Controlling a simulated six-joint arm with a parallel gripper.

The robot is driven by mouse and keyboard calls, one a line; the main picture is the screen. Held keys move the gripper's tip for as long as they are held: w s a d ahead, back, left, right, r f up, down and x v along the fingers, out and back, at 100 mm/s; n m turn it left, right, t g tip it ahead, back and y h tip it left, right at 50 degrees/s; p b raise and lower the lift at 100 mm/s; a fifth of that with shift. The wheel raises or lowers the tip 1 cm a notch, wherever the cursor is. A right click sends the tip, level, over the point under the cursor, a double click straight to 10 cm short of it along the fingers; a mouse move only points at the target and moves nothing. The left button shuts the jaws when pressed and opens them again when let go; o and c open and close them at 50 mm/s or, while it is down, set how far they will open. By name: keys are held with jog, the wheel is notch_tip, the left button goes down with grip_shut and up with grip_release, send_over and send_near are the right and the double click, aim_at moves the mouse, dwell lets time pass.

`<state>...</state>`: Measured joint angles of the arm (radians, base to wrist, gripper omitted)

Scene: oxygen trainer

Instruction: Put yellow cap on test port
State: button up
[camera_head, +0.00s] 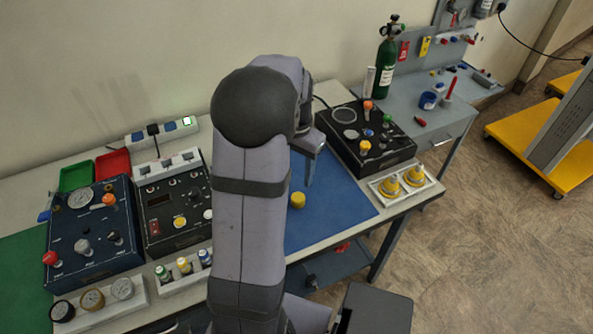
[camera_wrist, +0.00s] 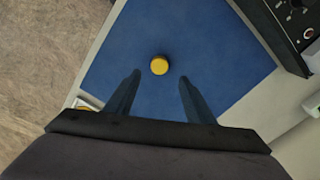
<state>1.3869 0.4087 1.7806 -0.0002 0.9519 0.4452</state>
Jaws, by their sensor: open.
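The yellow cap (camera_head: 298,200) stands on the blue mat (camera_head: 330,205), just right of my arm in the head view. In the wrist view the yellow cap (camera_wrist: 159,65) lies ahead of my fingertips, roughly midway between them and clear of both. My gripper (camera_wrist: 158,78) is open and empty above the mat; in the head view its fingers (camera_head: 311,165) point down behind the cap. A black panel (camera_head: 365,150) with knobs and ports stands right of the mat. I cannot tell which fitting is the test port.
A white tray (camera_head: 432,184) with yellow fittings sits at the right table edge. Two instrument panels (camera_head: 92,262) and a gauge rack (camera_head: 125,302) stand at left. A green cylinder (camera_head: 386,65) stands on the back bench. The mat around the cap is clear.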

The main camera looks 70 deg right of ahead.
jog(key=w+a+n, duration=1)
jog(key=w+a, duration=0.7)
jog(key=a, duration=0.3)
jog(key=s+a+f+n, duration=0.1)
jog(key=a+n, duration=0.4)
jog(key=a, duration=0.5)
jog(key=s+a+f+n, duration=0.1)
jog(key=a+n, duration=0.4)
jog(key=a, duration=0.6)
jog(key=shift+s+n, duration=0.25)
jog(key=shift+n, duration=0.15)
jog(key=shift+o, duration=0.7)
jog(key=shift+s, duration=0.1)
